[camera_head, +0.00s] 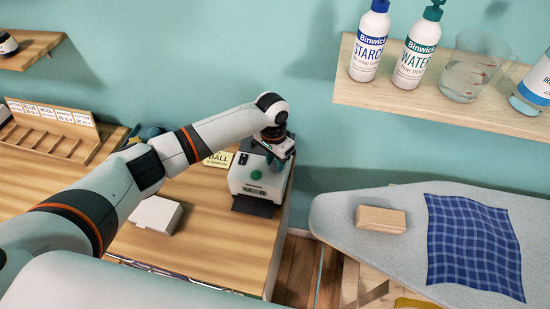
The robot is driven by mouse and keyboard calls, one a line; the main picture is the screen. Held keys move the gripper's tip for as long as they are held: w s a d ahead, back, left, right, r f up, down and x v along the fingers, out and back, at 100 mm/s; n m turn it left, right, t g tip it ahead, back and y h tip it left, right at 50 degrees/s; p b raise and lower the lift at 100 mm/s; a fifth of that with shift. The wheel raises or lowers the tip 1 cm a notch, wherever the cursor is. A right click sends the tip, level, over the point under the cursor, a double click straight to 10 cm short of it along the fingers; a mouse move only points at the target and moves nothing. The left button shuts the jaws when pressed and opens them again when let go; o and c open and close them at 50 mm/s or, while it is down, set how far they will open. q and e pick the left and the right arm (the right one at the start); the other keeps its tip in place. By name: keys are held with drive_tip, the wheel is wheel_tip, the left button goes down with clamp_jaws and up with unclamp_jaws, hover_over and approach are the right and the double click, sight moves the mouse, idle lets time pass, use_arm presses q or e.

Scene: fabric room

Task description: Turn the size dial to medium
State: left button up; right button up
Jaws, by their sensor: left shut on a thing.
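A small white machine (279,182) with a green round button and a dark label strip on its front stands at the right end of the wooden counter. My left arm reaches in from the left, and my left gripper (279,152) points down at the top of this machine. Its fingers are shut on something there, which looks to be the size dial. The dial itself and its markings are hidden by the gripper, so its setting cannot be read. My right gripper is not in view.
A yellow sign (217,160) and a white block (157,214) are on the counter (215,240). A wooden rack (45,138) stands at left. At right are an ironing board (355,240) with blue checked cloth (473,240) and wooden block (381,219), below a shelf (400,98) of bottles.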

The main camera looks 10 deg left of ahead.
sight(274, 162)
use_arm(q)
drive_tip(key=shift+w+r+m, duration=0.1)
drive_tip(key=shift+m, duration=0.2)
drive_tip(key=o, duration=1)
drive_tip(key=r+b, duration=0.1)
drive_tip(key=r, duration=0.3)
drive_tip(key=r+b, duration=0.1)
drive_tip(key=r, duration=0.3)
drive_tip(key=r+b, duration=0.1)
drive_tip(key=r, duration=0.3)
drive_tip(key=shift+w+a, duration=0.1)
drive_tip(key=shift+a, duration=0.15)
